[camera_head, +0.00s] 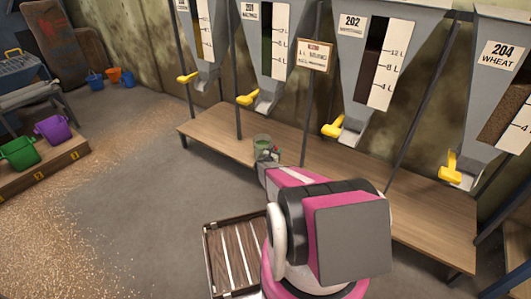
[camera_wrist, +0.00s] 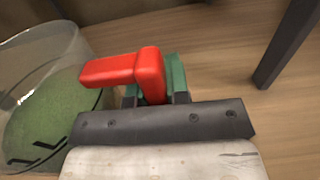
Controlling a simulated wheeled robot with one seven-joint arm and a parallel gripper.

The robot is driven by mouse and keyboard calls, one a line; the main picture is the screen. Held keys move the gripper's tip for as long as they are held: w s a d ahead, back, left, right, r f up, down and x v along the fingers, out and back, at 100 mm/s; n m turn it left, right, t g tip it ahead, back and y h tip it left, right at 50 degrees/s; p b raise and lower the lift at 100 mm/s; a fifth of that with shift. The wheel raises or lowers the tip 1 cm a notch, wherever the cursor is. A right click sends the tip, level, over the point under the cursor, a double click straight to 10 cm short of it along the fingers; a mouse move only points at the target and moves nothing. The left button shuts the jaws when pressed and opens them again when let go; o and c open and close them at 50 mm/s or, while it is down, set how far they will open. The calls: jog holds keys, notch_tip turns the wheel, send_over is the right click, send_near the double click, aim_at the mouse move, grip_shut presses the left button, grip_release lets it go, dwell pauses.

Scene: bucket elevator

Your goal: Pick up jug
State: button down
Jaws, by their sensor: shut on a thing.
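The jug (camera_wrist: 45,85) is clear with green grainy stuff inside and dark marks on its wall. It has a red handle (camera_wrist: 125,70). In the head view the jug (camera_head: 262,142) is small, on or just above the wooden bench under the hoppers. My gripper (camera_wrist: 155,85) is shut on the red handle, with green finger pads showing behind it. In the head view my gripper (camera_head: 268,156) is at the jug's near side. The jug looks tilted in the wrist view. I cannot tell whether its base touches the bench.
The bench (camera_head: 215,126) runs under several hoppers with yellow levers (camera_head: 333,127). A dark post (camera_wrist: 286,42) stands right of the gripper. A slatted crate (camera_head: 228,258) is on the floor. Green (camera_head: 20,152) and purple (camera_head: 53,130) buckets stand at left.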

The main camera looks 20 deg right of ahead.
jog(key=shift+r, duration=0.15)
jog(key=r, duration=0.2)
jog(key=a+r, duration=0.1)
jog(key=r, duration=0.1)
jog(key=shift+w+r, duration=0.1)
jog(key=shift+r, duration=0.15)
jog(key=w+a+r, duration=0.2)
jog(key=a+r, duration=0.4)
jog(key=a, duration=0.4)
jog(key=shift+w+a+r, duration=0.15)
jog(key=shift+a, duration=0.05)
jog(key=shift+r, duration=0.1)
